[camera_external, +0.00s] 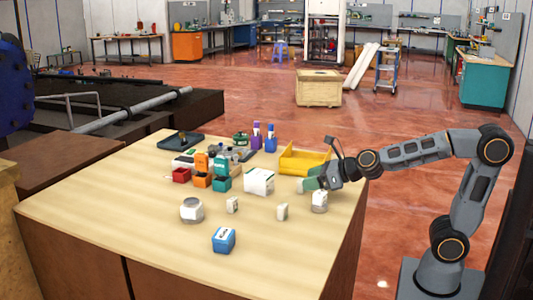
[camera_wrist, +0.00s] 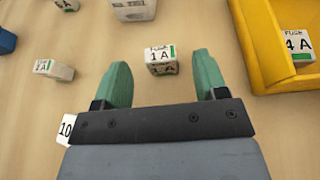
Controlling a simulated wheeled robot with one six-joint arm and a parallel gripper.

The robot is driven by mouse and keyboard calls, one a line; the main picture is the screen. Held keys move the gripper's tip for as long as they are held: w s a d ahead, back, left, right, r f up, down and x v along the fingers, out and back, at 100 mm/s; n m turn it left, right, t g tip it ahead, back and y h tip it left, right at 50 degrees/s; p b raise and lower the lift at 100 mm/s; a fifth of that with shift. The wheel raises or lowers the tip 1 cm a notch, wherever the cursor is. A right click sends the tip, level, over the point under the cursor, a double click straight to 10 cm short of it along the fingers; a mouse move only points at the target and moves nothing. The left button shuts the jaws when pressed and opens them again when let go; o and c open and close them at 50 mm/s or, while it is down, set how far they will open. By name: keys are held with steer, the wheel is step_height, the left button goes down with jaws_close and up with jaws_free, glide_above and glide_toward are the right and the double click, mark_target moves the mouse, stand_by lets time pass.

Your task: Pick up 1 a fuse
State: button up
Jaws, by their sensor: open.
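A small white fuse (camera_wrist: 161,61) marked "1 A" with a green stripe lies on the tabletop in the wrist view. It sits between and slightly beyond the two green fingers of my gripper (camera_wrist: 163,72). The fingers are spread, with clear space on both sides of the fuse, and touch nothing. In the external view my gripper (camera_external: 309,184) is low over the right part of the table, and I cannot pick out this fuse there.
A yellow bin (camera_external: 317,163) holding a "4 A" fuse (camera_wrist: 297,45) stands close to the right in the wrist view. Other small white blocks (camera_external: 282,211) and a white box (camera_external: 259,181) stand nearby. A blue box (camera_external: 223,240) is nearer the front. The front left tabletop is clear.

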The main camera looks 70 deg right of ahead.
mark_target(301, 186)
steer(key=b+x, duration=0.1)
steer(key=x, duration=0.3)
steer(key=shift+f, duration=0.1)
steer(key=shift+c, duration=0.5)
steer(key=c, duration=0.9)
